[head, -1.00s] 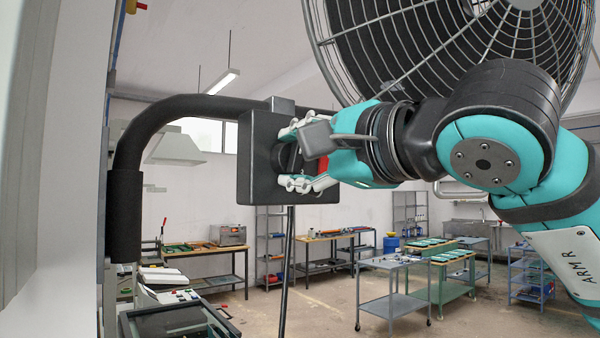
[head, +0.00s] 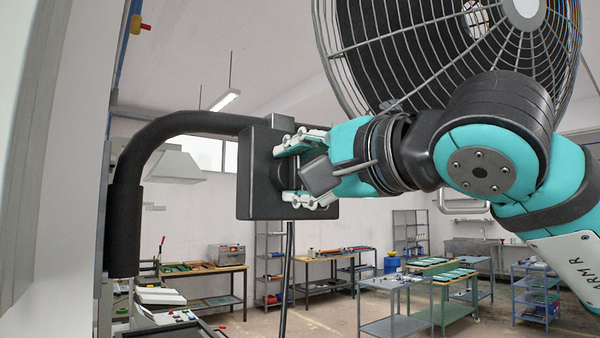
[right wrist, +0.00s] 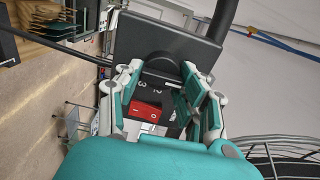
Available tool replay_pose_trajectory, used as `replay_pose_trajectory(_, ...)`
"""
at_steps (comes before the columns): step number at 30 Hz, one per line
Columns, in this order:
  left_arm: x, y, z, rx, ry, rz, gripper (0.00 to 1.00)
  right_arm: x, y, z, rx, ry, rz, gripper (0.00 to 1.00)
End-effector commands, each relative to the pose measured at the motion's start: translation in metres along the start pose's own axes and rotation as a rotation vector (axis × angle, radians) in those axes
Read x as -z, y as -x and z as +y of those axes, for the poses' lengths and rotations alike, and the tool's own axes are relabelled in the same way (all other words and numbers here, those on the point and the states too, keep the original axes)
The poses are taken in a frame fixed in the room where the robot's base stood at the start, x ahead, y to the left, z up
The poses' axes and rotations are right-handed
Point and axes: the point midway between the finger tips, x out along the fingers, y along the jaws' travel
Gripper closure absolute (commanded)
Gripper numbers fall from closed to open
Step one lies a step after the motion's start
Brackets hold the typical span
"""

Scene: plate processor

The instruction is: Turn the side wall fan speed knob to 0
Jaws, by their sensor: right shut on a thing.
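A black control box (head: 258,205) hangs on a dark bent pipe, beside the wall fan (head: 400,50). The fan knob (head: 284,172) is dark and round, on the box's right side. My right gripper (head: 302,172) is around the knob, shut on it, with its fingers above and below it. In the right wrist view the fingers (right wrist: 160,88) flank the dark knob (right wrist: 166,65). White digits, seemingly 3 and 2, and a red piece (right wrist: 146,110) show between the fingers. The knob's pointer is hidden, so its setting cannot be read. My left gripper is not in view.
The dark pipe (head: 160,128) bends down to the left of the box. The fan's wire cage hangs close above my right arm. A pale wall panel (head: 40,180) stands at the left. Workbenches and shelves (head: 410,230) are far behind.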

Motion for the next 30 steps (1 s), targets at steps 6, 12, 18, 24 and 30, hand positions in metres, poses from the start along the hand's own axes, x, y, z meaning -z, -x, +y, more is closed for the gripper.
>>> replay_pose_trajectory(6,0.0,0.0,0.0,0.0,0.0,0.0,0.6,-0.001,0.0,0.001,-0.002,0.001,-0.001,0.37)
replay_pose_trajectory(12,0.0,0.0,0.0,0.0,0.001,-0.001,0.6,0.0,0.0,0.001,-0.001,0.0,0.0,0.37)
replay_pose_trajectory(18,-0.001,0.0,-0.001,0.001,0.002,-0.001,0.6,0.0,0.012,0.0,0.001,0.0,0.001,0.37)
replay_pose_trajectory(24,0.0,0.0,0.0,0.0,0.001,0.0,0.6,0.0,0.052,-0.001,0.004,0.002,0.001,0.37)
replay_pose_trajectory(30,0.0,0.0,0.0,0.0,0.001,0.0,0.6,0.0,0.092,0.0,0.002,0.003,0.001,0.37)
